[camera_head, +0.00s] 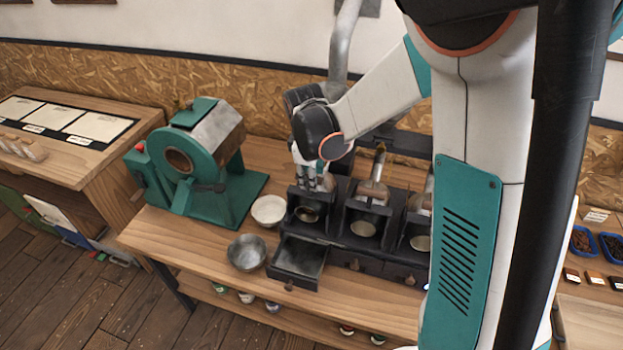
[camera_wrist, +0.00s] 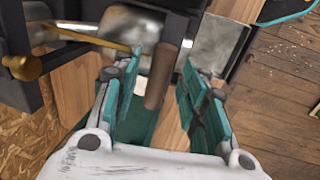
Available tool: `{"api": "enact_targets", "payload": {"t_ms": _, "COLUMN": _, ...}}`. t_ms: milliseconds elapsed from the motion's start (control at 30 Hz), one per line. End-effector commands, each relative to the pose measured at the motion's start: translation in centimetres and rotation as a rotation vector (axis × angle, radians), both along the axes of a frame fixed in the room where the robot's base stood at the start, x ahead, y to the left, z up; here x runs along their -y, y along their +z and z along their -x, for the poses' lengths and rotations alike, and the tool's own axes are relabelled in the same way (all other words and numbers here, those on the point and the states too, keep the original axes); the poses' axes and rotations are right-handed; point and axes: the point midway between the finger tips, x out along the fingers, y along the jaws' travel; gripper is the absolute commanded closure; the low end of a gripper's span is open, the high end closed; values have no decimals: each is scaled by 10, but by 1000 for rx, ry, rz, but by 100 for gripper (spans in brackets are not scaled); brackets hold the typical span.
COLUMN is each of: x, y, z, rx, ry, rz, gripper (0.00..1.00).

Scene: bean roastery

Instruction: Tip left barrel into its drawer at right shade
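The left barrel (camera_head: 308,212) sits in the leftmost bay of the dark three-bay roaster in the head view. In the wrist view its metal body (camera_wrist: 128,32) shows beyond my fingers. Its brown handle (camera_wrist: 158,82) stands between my fingertips, with what looks like a small gap on each side. My gripper (camera_head: 315,178) is at the left bay, partly hiding the barrel; in the wrist view my gripper (camera_wrist: 160,66) has its fingers apart. The left drawer (camera_head: 300,256) below is pulled out and looks empty. The shade of the beans cannot be told.
Two more barrels (camera_head: 365,228) (camera_head: 420,243) sit to the right, above shut drawers (camera_head: 357,265). A white bowl (camera_head: 268,210) and a metal bowl (camera_head: 247,252) stand left of the open drawer. A green roasting machine (camera_head: 195,160) stands farther left on the wooden bench (camera_head: 185,238).

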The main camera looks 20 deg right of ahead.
Motion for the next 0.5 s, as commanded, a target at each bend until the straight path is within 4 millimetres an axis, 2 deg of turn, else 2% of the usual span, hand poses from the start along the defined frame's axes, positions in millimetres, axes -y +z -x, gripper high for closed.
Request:
{"api": "enact_targets", "payload": {"t_ms": 200, "x": 2, "y": -22, "z": -4, "rx": 0, "ry": 0, "rz": 0, "gripper": 60}}
{"api": "enact_targets", "payload": {"t_ms": 500, "x": 3, "y": -26, "z": -4, "rx": 0, "ry": 0, "rz": 0, "gripper": 60}}
